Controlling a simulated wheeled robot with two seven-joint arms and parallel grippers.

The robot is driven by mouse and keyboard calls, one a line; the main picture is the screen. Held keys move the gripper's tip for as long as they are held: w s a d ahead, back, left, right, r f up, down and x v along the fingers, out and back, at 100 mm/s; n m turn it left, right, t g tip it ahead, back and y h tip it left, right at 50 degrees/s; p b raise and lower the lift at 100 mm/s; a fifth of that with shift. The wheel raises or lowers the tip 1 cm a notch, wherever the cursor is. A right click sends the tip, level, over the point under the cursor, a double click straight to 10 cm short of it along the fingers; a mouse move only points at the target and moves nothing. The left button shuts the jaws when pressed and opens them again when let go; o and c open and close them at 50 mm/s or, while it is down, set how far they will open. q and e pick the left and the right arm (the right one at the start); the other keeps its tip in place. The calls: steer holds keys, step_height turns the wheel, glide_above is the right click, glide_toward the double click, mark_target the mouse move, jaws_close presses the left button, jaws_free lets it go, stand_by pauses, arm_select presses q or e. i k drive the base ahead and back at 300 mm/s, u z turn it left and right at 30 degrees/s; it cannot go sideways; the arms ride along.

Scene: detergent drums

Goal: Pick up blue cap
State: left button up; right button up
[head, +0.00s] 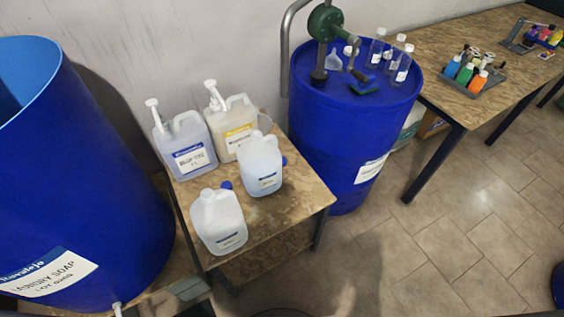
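Two small blue caps show by the jugs on the small wooden table. One blue cap (226,185) is at the upper right edge of the front white jug (218,222). Another blue cap (284,160) is at the right side of the pale blue-white jug (261,165) behind it. I cannot tell whether either cap is fitted on a jug or lies on the tabletop. Neither of my grippers can be made out in the head view.
Two pump-top jugs (187,146) (232,124) stand at the back of the small table (285,205). A large blue drum (85,180) is at left. Another blue drum (340,130) with a green pump and bottles stands behind right. The tiled floor at right is mostly clear.

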mark_target(259, 159)
steer(key=u, duration=2.35)
steer(key=k, duration=1.35)
steer(key=z, duration=0.7)
